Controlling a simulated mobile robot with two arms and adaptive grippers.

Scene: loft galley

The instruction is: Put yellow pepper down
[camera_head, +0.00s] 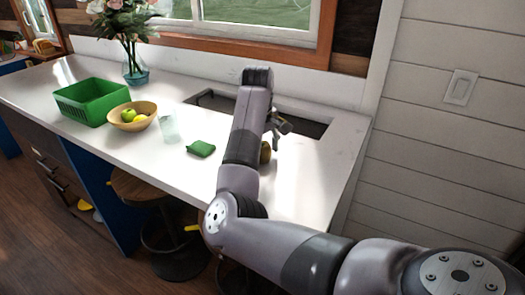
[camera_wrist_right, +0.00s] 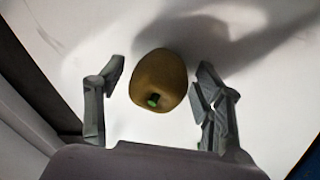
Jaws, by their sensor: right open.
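The yellow pepper (camera_wrist_right: 160,72) looks dull yellow-brown in shade, with a green stem facing the camera in the right wrist view. It rests on the white counter. My right gripper (camera_wrist_right: 160,85) is open, with one finger on each side of the pepper and a visible gap on both sides. In the head view the pepper (camera_head: 265,152) shows at the right edge of my forearm, partly hidden by it. My right gripper (camera_head: 279,124) is partly hidden behind the arm there, near the sink edge. My left gripper is not in view.
A sink (camera_head: 308,128) lies behind the arm.

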